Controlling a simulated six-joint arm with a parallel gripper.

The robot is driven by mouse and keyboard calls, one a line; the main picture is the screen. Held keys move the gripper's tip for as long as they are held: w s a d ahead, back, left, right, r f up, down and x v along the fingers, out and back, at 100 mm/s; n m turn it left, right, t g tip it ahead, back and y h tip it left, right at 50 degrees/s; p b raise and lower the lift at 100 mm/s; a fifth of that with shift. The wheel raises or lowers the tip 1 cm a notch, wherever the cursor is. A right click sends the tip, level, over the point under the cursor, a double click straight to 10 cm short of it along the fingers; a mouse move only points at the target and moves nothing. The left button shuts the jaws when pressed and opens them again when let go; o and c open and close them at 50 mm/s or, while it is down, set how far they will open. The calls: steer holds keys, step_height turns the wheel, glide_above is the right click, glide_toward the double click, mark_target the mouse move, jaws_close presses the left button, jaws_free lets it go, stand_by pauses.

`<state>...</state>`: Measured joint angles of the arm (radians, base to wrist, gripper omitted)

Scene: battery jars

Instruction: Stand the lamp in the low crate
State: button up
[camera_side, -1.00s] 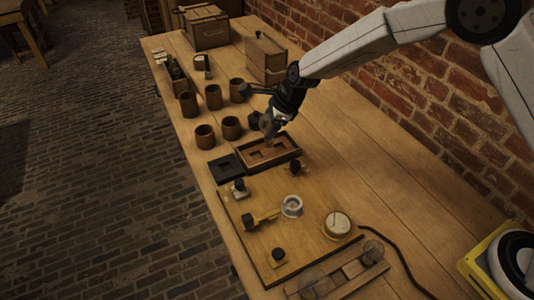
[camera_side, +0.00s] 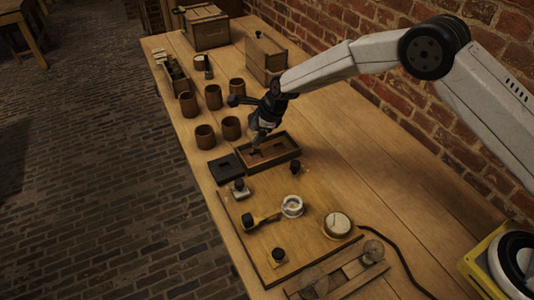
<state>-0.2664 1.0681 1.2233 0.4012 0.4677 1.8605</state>
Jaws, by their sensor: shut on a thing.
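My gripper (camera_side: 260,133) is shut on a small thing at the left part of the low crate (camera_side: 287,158). I take the thing to be the lamp; it is dark, small and mostly hidden by the jaws. I cannot tell whether it touches the crate floor. The low crate is a shallow brown wooden tray with dark walls and dividing strips inside. It lies on the bench just beyond the wooden board.
Several brown jars (camera_side: 205,137) stand left of and behind the crate. A dark flat block (camera_side: 225,168) lies beside it.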

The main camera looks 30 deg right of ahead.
steer(key=shift+w+f, duration=0.15)
steer(key=shift+f, duration=1.6)
steer(key=shift+f, duration=0.15)
steer(key=o, duration=1.3)
steer(key=shift+d+r, duration=0.1)
steer(key=shift+r, duration=0.7)
steer(key=v, duration=1)
steer(key=shift+s+r, duration=0.3)
steer(key=shift+d, duration=0.2)
